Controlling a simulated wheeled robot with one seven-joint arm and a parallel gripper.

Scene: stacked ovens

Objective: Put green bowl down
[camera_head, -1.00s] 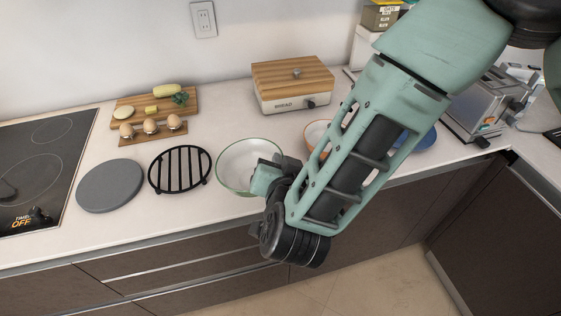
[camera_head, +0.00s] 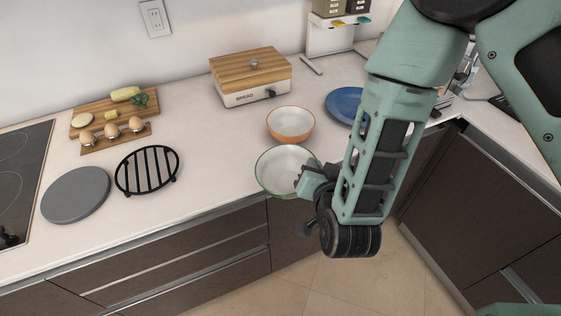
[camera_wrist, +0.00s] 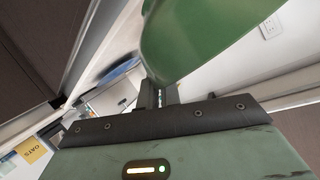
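The green bowl (camera_head: 280,168), white inside with a green rim, is near the front edge of the counter (camera_head: 215,190) in the head view. My gripper (camera_head: 306,180) is at its right side. In the wrist view the bowl's green outer wall (camera_wrist: 195,35) fills the upper middle, and my gripper (camera_wrist: 158,97) is shut on its rim. The fingertips are partly hidden by the bowl. I cannot tell whether the bowl touches the counter or hangs just above it.
An orange-rimmed bowl (camera_head: 291,122) is close behind the green bowl. A blue plate (camera_head: 344,103) lies to the back right. A black trivet (camera_head: 147,171) and grey round board (camera_head: 76,195) lie left. A bread box (camera_head: 250,84) stands behind. Clear counter shows between trivet and bowl.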

